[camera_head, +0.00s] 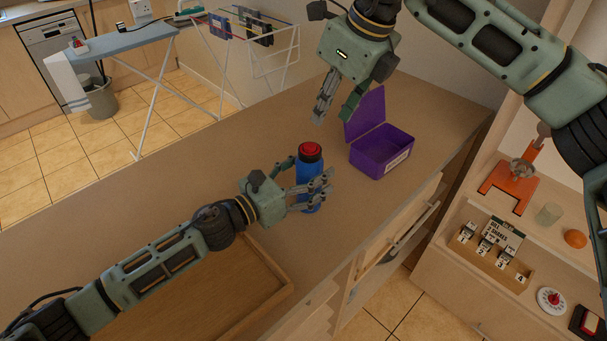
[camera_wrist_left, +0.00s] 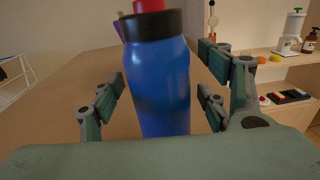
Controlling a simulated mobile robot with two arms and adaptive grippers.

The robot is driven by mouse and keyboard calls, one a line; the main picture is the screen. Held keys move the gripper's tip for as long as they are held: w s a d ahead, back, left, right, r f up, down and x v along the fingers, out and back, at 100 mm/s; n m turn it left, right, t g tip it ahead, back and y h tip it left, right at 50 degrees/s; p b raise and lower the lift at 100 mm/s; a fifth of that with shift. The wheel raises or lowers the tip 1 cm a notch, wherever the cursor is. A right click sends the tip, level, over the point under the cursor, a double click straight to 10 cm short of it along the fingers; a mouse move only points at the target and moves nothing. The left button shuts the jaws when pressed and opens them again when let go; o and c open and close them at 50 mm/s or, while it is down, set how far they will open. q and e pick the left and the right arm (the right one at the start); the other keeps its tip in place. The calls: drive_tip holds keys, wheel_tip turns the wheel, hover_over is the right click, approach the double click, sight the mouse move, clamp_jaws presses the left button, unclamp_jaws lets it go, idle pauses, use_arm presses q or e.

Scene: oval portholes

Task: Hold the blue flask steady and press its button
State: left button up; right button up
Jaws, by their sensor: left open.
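The blue flask (camera_head: 309,178) stands upright on the wooden counter, with a black collar and a red button (camera_head: 310,149) on top. My left gripper (camera_head: 312,187) is open, with its fingers on either side of the flask body. In the left wrist view the flask (camera_wrist_left: 160,85) fills the middle between the open fingers, and a gap shows at the left finger. The red top is cut off by the frame edge there. My right gripper (camera_head: 336,108) hangs above the counter behind the flask, near the purple box, its two fingers apart and empty.
An open purple box (camera_head: 381,152) with its lid raised stands right of the flask. A wooden tray (camera_head: 285,289) lies at the front left, under my left arm. Shelves (camera_head: 475,251) with small items are at the right. The counter left of the flask is clear.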

use_arm(q)
drive_tip(key=shift+c, duration=0.2)
drive_tip(key=c, duration=1.5)
use_arm(e)
clamp_jaws()
idle(0.5)
wheel_tip(320, 180, up, 2)
drive_tip(key=r+m+t+y, duration=0.1)
drive_tip(key=m+t+y, duration=0.25)
drive_tip(key=m, duration=0.55)
hover_over(310, 147)
drive_tip(key=w, duration=0.2)
drive_tip(key=shift+y, duration=0.25)
drive_tip(key=shift+w+d+f, duration=0.1)
drive_tip(key=shift+d+f, duration=0.05)
drive_tip(key=shift+f, duration=1.35)
drive_tip(key=shift+w+d+f, duration=0.1)
drive_tip(key=shift+f, duration=1.45)
drive_tip(key=shift+d+f, duration=0.15)
drive_tip(key=shift+f, duration=1.35)
